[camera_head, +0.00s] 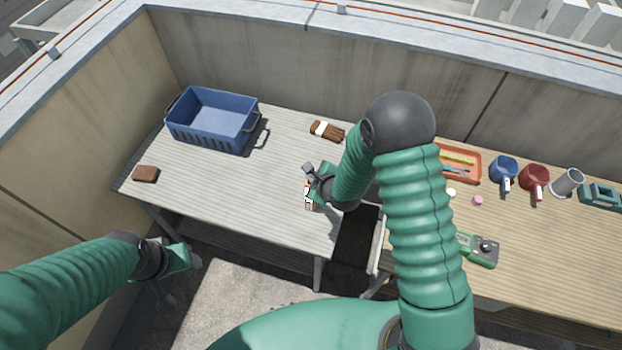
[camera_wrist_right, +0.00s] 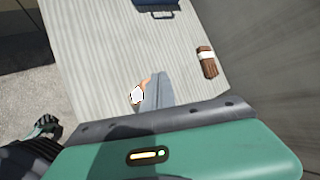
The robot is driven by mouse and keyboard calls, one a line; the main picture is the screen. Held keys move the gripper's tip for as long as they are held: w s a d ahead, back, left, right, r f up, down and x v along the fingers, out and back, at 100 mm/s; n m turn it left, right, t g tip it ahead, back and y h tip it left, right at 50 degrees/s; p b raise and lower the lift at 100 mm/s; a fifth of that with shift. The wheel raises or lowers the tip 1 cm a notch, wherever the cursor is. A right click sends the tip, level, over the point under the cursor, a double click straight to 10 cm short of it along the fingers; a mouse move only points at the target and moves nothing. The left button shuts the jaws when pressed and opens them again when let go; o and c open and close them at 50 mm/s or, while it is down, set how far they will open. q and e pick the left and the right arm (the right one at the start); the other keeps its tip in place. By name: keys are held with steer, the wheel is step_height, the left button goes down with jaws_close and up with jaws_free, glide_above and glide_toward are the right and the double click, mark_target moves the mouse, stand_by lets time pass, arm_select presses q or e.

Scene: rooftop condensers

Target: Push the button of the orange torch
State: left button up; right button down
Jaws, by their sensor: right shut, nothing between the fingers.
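The orange torch (camera_head: 309,197) is a small orange and white thing on the left, grey table, near its right end. My right gripper (camera_head: 311,176) is over it and partly hides it. In the right wrist view the torch (camera_wrist_right: 146,82) shows an orange body and a pale round end, right beside the grey fingers of my right gripper (camera_wrist_right: 160,92). These fingers are shut and empty. I cannot tell whether they touch the torch, and its button does not show clearly. My left gripper (camera_head: 178,262) hangs in front of the table, away from the torch; its fingers are unclear.
A blue crate (camera_head: 212,120), a brown bundle with a white band (camera_head: 327,131) and a brown block (camera_head: 146,174) are on the grey table. A gap separates the tables.

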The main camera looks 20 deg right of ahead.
step_height(320, 180, up, 6)
steer(key=p, duration=0.4)
steer(key=shift+p, duration=0.4)
